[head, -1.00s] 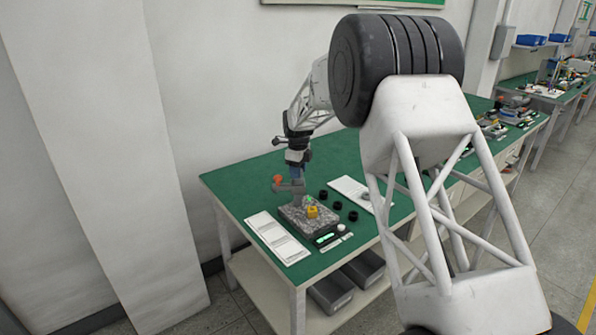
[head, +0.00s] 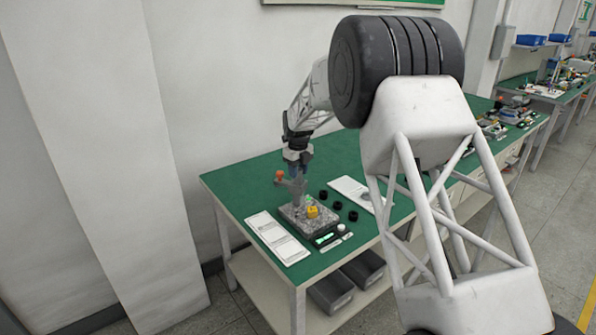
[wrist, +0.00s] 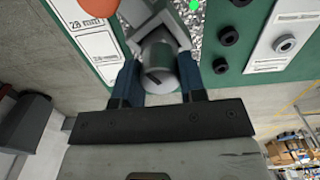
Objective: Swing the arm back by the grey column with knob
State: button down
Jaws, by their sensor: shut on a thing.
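A fixture with a speckled grey base (head: 292,217) stands on the green bench. Its grey column (head: 298,192) rises from the back of the base. A grey side arm reaches from the column to the back left and ends in an orange knob (head: 279,175). My gripper (head: 302,168) is above the base with its blue fingers on the column's upper end. In the wrist view the gripper (wrist: 158,85) has one finger on each side of the grey column's round, slotted end (wrist: 160,70). The orange knob (wrist: 98,6) is partly cut off at the top edge there.
A yellow part (head: 312,211) sits on the base, with a green-lit display (head: 325,239) in front. Several black rings (head: 336,205) lie to the right. White sheets (head: 275,238) lie on both sides. Grey bins (head: 332,291) stand on the lower shelf. A wall is behind.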

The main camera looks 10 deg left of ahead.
jog(key=shift+r, duration=0.1)
jog(key=c, duration=0.7)
grip_release()
jog(key=shift+r, duration=3.85)
